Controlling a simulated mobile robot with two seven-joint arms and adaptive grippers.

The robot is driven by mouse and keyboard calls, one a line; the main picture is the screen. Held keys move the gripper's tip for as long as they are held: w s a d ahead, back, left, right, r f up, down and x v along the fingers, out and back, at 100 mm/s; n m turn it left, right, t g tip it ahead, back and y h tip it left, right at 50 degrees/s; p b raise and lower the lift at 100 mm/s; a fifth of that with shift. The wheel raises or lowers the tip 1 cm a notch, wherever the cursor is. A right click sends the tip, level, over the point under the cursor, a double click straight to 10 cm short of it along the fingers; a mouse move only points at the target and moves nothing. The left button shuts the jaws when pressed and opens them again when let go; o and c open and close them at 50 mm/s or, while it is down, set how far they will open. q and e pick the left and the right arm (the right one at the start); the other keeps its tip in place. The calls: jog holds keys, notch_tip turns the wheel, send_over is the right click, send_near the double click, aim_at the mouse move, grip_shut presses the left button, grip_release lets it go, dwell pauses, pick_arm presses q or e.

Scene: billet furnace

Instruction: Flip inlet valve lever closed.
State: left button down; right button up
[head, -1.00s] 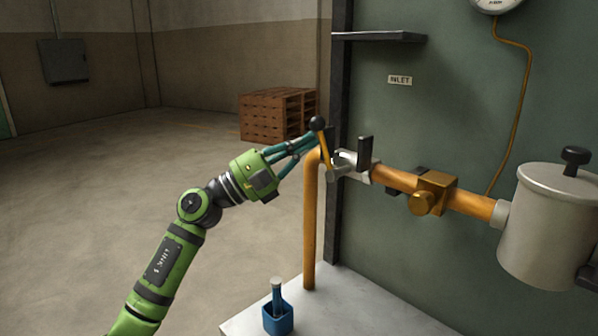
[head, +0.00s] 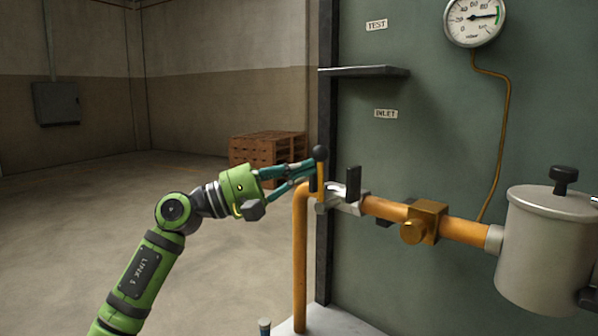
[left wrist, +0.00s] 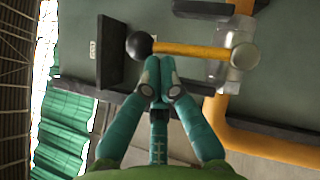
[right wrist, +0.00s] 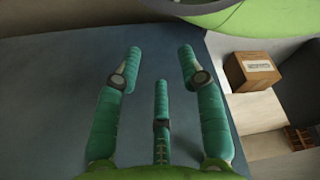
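The inlet valve lever (head: 320,180) is a yellow-orange bar with a black ball knob (head: 320,153), standing about upright on the silver inlet valve (head: 345,199). My left gripper (head: 312,175) is left of the bar, its tips at the bar just below the knob. In the left wrist view the lever (left wrist: 190,50) lies across the picture. The left fingertips (left wrist: 159,76) are together, close beside the bar near the knob and not around it; contact is hard to tell. My right gripper (right wrist: 162,65) is open and empty, seen only in the right wrist view.
A black upright plate (head: 353,183) stands right of the lever. The orange pipe (head: 300,260) bends down below it. A brass fitting (head: 427,220) and a metal canister (head: 545,250) are farther right. A dark shelf (head: 365,72) juts out above. Open floor lies left.

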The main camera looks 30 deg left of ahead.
pick_arm(q)
jog(key=v, duration=1.2)
pick_arm(e)
jog(key=shift+a, duration=0.25)
pick_arm(q)
jog(key=shift+f, duration=0.1)
